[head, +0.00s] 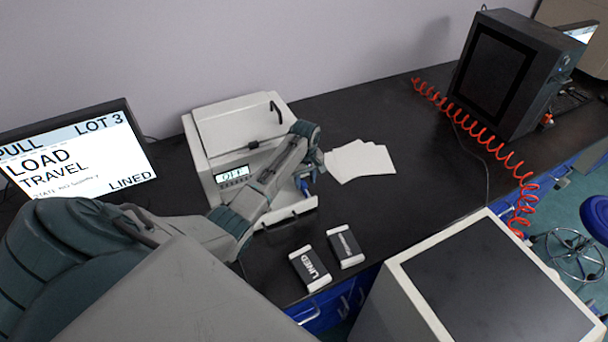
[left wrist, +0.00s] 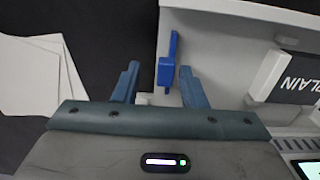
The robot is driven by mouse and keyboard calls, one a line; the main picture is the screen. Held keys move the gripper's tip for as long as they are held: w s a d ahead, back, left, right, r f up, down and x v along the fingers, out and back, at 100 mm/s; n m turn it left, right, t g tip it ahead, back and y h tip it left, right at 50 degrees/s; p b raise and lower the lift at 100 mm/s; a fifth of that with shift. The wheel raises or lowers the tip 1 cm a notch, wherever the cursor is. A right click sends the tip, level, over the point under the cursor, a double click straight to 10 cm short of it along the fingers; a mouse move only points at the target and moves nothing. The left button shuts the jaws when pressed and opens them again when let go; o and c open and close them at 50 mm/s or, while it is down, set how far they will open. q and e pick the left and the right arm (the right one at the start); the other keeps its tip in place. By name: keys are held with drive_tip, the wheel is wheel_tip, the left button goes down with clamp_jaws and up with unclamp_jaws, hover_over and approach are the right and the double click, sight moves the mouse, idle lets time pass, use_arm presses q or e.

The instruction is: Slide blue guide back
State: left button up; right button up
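The blue guide (left wrist: 166,72) is a bright blue upright bar with a thicker block, at the edge of the light-grey machine (left wrist: 212,45) in the left wrist view. In the head view, a bit of bright blue, probably the guide (head: 304,188), shows at the right side of the machine (head: 205,135). My left gripper (left wrist: 158,80) is open, its two blue-grey fingers apart with the guide's block between their tips, nearer the right finger. Contact cannot be told. In the head view the left gripper (head: 311,168) is partly hidden by its arm. My right gripper is not visible.
White sheets (head: 358,160) lie right of the machine. A block marked LINED (head: 310,269) and a similar block (head: 346,246) lie in front. A block marked PLAIN (left wrist: 297,80) sits at the machine. A monitor (head: 75,155) stands left; a red coiled hose (head: 480,140) runs right.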

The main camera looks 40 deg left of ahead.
sight(305, 182)
use_arm(q)
drive_tip(key=shift+r, duration=0.25)
wheel_tip(305, 182, up, 10)
drive_tip(key=b, duration=0.2)
drive_tip(key=shift+r+b, duration=0.15)
drive_tip(key=shift+b, duration=0.25)
